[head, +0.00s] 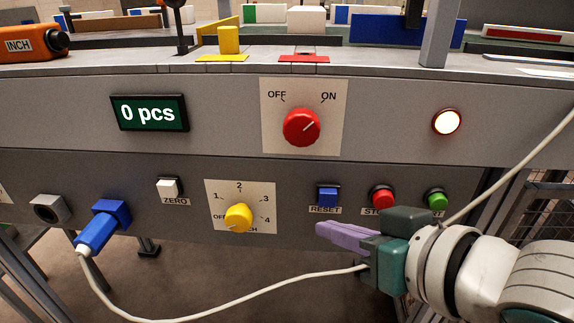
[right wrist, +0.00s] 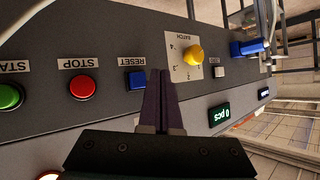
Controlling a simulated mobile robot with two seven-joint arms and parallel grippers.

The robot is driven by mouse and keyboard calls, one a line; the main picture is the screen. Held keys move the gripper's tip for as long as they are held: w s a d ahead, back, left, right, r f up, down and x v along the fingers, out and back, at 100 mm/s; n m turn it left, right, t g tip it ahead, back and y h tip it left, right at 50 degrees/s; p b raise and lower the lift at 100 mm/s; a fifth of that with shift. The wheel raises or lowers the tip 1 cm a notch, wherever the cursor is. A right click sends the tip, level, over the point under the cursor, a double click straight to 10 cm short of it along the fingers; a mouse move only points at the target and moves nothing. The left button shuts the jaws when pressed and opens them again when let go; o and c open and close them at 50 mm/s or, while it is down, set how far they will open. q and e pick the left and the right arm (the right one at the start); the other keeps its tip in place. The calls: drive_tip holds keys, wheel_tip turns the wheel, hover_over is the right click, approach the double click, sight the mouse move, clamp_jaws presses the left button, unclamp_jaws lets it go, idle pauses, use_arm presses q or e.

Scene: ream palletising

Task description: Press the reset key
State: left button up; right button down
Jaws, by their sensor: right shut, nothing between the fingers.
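The reset key is a square blue button (head: 327,196) above its RESET label on the lower grey panel. It also shows in the right wrist view (right wrist: 137,80), just left of the fingers. My right gripper (head: 320,229) is shut and empty, its purple fingers together and pointing left in the head view. Its tips appear just below the RESET label there. In the right wrist view the fingertips (right wrist: 161,72) are close beside the key. I cannot tell how far they are from the panel. My left gripper is out of view.
The red stop button (head: 383,197) and green start button (head: 436,198) are right of the key. A yellow batch knob (head: 238,218) and white zero key (head: 169,187) are left. The display (head: 149,113) reads 0 pcs. A white cable (head: 240,304) hangs below.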

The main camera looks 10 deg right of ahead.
sight(327, 197)
drive_tip(key=shift+w+d, duration=0.2)
drive_tip(key=shift+w, duration=0.4)
drive_tip(key=shift+w+d, duration=0.15)
drive_tip(key=shift+w, duration=0.45)
idle(1.1)
drive_tip(key=shift+w, duration=0.1)
drive_tip(key=shift+w+d, duration=0.1)
drive_tip(key=shift+w, duration=0.2)
drive_tip(key=shift+w, duration=0.1)
idle(0.4)
